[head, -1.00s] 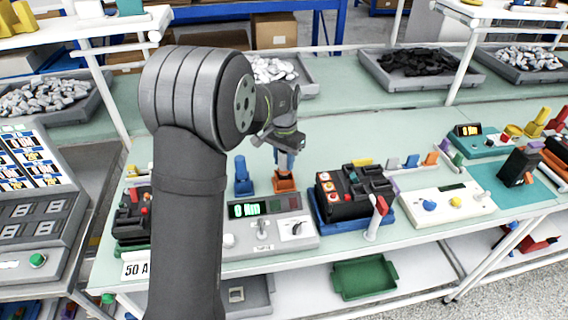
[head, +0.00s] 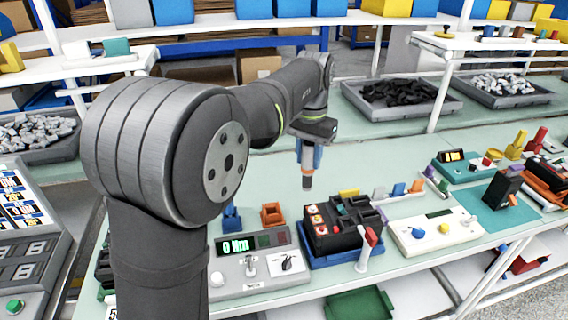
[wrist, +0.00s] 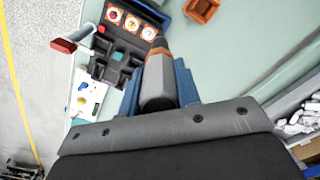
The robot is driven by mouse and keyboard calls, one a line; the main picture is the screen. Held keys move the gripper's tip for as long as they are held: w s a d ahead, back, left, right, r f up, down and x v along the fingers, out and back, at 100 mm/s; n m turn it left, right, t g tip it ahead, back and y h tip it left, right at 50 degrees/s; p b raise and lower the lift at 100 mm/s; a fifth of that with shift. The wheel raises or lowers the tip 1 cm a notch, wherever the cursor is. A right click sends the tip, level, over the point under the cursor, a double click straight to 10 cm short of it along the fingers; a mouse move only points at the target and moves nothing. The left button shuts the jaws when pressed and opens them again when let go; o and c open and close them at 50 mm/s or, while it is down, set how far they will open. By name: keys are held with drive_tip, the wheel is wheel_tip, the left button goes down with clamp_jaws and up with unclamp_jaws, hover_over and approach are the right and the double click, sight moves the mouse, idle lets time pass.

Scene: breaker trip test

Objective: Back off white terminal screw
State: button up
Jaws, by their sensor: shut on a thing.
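The black breaker (head: 345,228) sits in a blue tray (head: 345,257) on the bench. Its left side carries three round terminals on orange-red squares, which also show in the wrist view (wrist: 131,23). Which one is white is too small to tell for sure. My gripper (head: 309,160) has blue fingers and is shut on an upright grey driver (head: 307,178) with an orange band. The driver hangs in the air behind the breaker, apart from it. In the wrist view the driver (wrist: 157,80) points toward the breaker (wrist: 118,50).
An empty orange holder (head: 272,214) and a blue holder (head: 231,217) stand left of the breaker. A grey meter (head: 255,262) reading 0 Nm is in front of them. A red-and-white lever (head: 367,246) stands at the breaker's front right.

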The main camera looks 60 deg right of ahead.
drive_tip(key=shift+s+a+r, duration=0.1)
drive_tip(key=shift+s+r, duration=0.3)
drive_tip(key=shift+s, duration=0.2)
drive_tip(key=shift+s+r, duration=0.4)
drive_tip(key=shift+s, duration=0.15)
drive_tip(key=shift+f, duration=0.1)
wheel_tip(320, 180, down, 6)
drive_tip(key=shift+f, duration=0.25)
drive_tip(key=shift+f, duration=0.7)
idle(1.7)
drive_tip(key=shift+r, duration=0.15)
idle(0.6)
drive_tip(key=shift+r, duration=3)
